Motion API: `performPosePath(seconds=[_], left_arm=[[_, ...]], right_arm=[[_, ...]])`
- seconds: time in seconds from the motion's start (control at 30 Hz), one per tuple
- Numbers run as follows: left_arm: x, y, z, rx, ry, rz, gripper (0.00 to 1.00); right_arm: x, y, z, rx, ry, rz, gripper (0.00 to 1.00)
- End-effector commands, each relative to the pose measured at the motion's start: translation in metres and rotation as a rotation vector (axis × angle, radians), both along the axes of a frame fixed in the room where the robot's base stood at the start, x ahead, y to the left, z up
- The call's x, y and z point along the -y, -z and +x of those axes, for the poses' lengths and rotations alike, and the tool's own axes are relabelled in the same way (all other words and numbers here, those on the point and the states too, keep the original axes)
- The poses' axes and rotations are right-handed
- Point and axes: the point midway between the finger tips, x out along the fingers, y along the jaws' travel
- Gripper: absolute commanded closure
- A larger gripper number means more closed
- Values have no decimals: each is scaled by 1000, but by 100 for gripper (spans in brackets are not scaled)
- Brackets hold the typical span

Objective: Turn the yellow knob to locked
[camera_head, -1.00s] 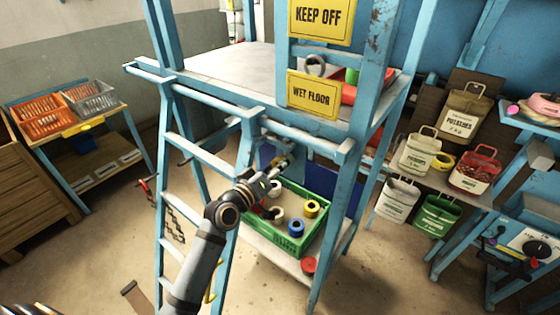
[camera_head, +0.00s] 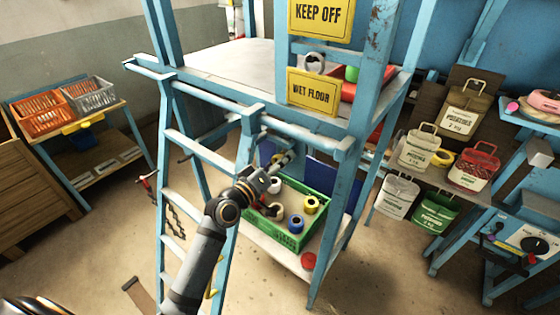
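My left arm reaches up from the bottom across the blue ladder. My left gripper (camera_head: 284,158) is in front of the blue stand, above the green crate, and seen from behind. Its fingers are small and dark, so I cannot tell whether they are open or shut. A small yellow patch (camera_head: 277,158) shows right beside the fingertips. It may be the yellow knob, but the gripper partly covers it, and its setting and any contact are unclear. My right gripper is not in view.
The green crate (camera_head: 302,240) holds several tape rolls on the low shelf. Blue ladder rails and steps (camera_head: 205,150) stand close around my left arm. A panel with a black dial (camera_head: 532,244) is at far right. Open floor lies at front right.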

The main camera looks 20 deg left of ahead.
Motion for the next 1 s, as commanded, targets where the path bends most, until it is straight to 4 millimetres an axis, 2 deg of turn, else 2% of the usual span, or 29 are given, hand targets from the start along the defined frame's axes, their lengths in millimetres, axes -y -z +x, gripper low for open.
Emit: performPosePath(seconds=[0.3, 0.37, 0.6, 0.7, 1.0], left_arm=[[-2, -1, -3, 2, -1, 2, 38], [-4, 0, -10, 3, -1, 5, 38], [-20, 1, -54, -2, 2, 8, 38], [-24, 1, -64, 0, -1, 6, 38], [-26, -1, -71, 3, 0, -1, 38]], right_arm=[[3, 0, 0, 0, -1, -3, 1], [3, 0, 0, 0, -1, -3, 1], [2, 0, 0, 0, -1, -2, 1], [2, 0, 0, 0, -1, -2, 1], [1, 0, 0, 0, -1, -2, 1]])
